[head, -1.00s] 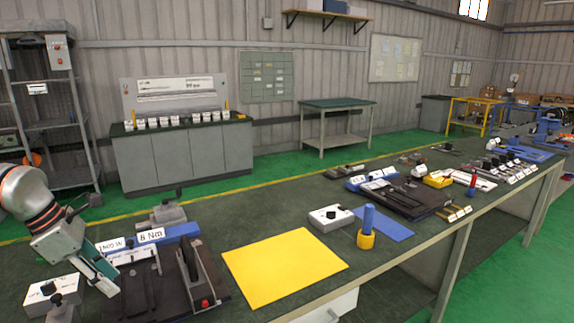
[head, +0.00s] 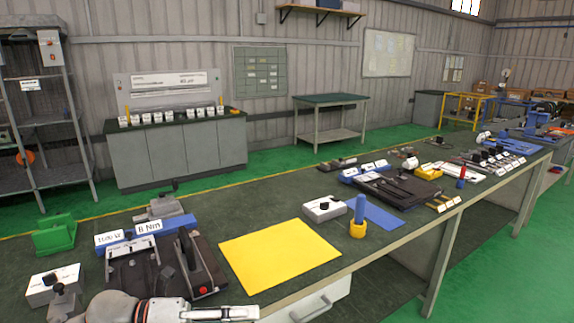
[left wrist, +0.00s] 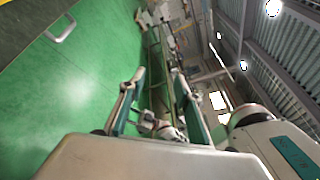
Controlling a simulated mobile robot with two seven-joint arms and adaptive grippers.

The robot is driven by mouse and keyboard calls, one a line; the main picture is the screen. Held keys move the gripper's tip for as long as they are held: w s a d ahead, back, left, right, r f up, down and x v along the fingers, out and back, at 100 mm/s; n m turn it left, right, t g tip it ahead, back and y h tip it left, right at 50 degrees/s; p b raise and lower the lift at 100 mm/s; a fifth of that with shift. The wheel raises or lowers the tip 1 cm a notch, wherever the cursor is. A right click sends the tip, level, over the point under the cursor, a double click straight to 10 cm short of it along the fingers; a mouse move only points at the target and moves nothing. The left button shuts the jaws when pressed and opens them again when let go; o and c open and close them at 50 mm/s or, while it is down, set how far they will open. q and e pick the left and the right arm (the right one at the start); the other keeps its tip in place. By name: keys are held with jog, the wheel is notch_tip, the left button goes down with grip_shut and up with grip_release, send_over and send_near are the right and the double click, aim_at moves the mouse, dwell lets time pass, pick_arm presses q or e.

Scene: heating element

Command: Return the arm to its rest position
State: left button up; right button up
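My left arm comes in low at the bottom edge of the head view. Its gripper (head: 250,312) reaches to the right along the front of the workbench, in front of the black fixture. In the left wrist view the two teal-lined fingers of the left gripper (left wrist: 160,76) stand apart with nothing between them; green floor shows beyond. My right gripper is in neither view.
The workbench (head: 290,210) carries a black fixture (head: 137,275), a green block (head: 54,236), a yellow mat (head: 275,255), a white box (head: 324,209) and a blue post in a yellow base (head: 358,222). Green floor lies beyond.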

pick_arm(q)
jog(key=a+f+n+t+y, duration=0.25)
jog(key=f+n+t, duration=0.2)
jog(key=n, duration=0.45)
jog(key=s+a+f+n+t+y, duration=0.15)
jog(key=f+n+t+y, duration=0.35)
jog(key=n, duration=0.5)
jog(key=a+f+n+t+y, duration=0.2)
jog(key=a+f+n+t, duration=0.15)
jog(key=f+n, duration=0.45)
jog(key=s+a+f+n+g+y, duration=0.2)
jog(key=s+f+n, duration=0.3)
jog(key=s+f, duration=0.1)
jog(key=s+a+f+n+g+y, duration=0.2)
jog(key=s+f+n, duration=0.3)
jog(key=s+f, duration=0.2)
jog(key=shift+f+g, duration=0.4)
jog(key=shift+f, duration=0.15)
jog(key=shift+w+y, duration=0.1)
jog(key=shift+y, duration=0.15)
